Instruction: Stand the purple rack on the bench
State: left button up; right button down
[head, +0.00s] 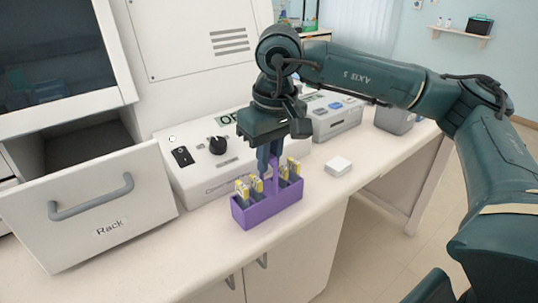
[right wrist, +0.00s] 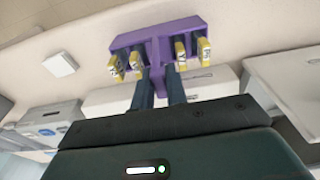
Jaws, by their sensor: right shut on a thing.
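The purple rack (head: 268,207) holds several slides with yellow labelled ends. It is upright at the bench's front edge in the head view; I cannot tell whether its base touches the bench. My right gripper (head: 268,160) points down from above and is shut on the rack's central handle. In the right wrist view the rack (right wrist: 157,36) lies beyond the fingers (right wrist: 160,88), with slides on both sides of the handle. The white bench (head: 330,192) runs under and beside the rack. My left gripper is not in view.
An open drawer labelled Rack (head: 95,222) juts out at the left. A white device with a black knob (head: 205,160) stands behind the rack. A small white box (head: 338,166) lies to the right. A grey device (head: 333,118) stands farther back.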

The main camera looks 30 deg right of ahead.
jog(key=shift+f, duration=0.15)
jog(key=c, duration=1.4)
grip_release()
jog(key=shift+r, duration=0.25)
notch_tip(320, 180, up, 12)
jog(key=s, duration=0.1)
jog(key=shift+s, duration=0.2)
jog(key=shift+f, duration=0.15)
